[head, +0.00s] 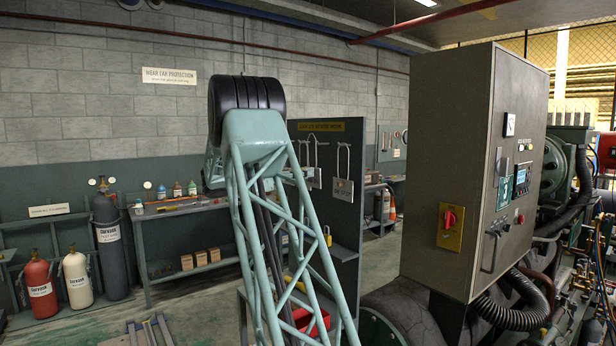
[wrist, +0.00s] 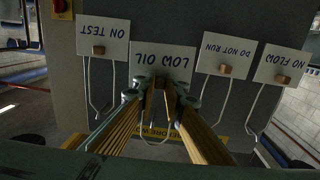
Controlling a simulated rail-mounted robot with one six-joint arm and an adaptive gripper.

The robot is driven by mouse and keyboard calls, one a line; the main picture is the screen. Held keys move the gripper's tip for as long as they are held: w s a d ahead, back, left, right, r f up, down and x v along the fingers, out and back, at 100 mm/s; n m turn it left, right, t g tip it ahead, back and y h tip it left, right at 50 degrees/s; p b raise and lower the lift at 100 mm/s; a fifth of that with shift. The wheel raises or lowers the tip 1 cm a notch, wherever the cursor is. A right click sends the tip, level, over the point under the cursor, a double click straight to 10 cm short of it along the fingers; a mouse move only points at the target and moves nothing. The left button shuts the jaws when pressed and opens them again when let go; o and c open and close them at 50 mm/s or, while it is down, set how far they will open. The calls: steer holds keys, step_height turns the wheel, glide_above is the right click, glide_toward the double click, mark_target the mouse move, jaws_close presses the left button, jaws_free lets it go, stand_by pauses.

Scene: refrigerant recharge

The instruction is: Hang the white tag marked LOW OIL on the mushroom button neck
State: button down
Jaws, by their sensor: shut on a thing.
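The white LOW OIL tag (wrist: 165,62) is upside down in the wrist view, against the grey board, with its wire loop (wrist: 152,142) reaching down the picture. My gripper (wrist: 158,90) is shut at this tag; its fingers hide the exact grip point. In the head view my arm hides the gripper and this tag. A small red button (head: 520,219) shows on the side panel of the grey control cabinet (head: 448,130); I cannot tell whether it is the mushroom button, and its neck does not show.
In the wrist view an ON TEST tag (wrist: 103,34) hangs to the left, DO NOT RUN (wrist: 228,56) and NO FLOW (wrist: 281,64) to the right, close to my fingers. A red rotary switch (head: 450,217) is on the cabinet front. Open floor lies between the tag board (head: 347,225) and cabinet.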

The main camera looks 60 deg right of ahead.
steer(key=shift+b+v, duration=1.65)
steer(key=shift+v, duration=1.15)
steer(key=shift+s+d, duration=0.1)
steer(key=shift+d, duration=0.15)
steer(key=shift+p+x, duration=1.45)
steer(key=shift+x, duration=0.65)
steer(key=shift+a, duration=0.2)
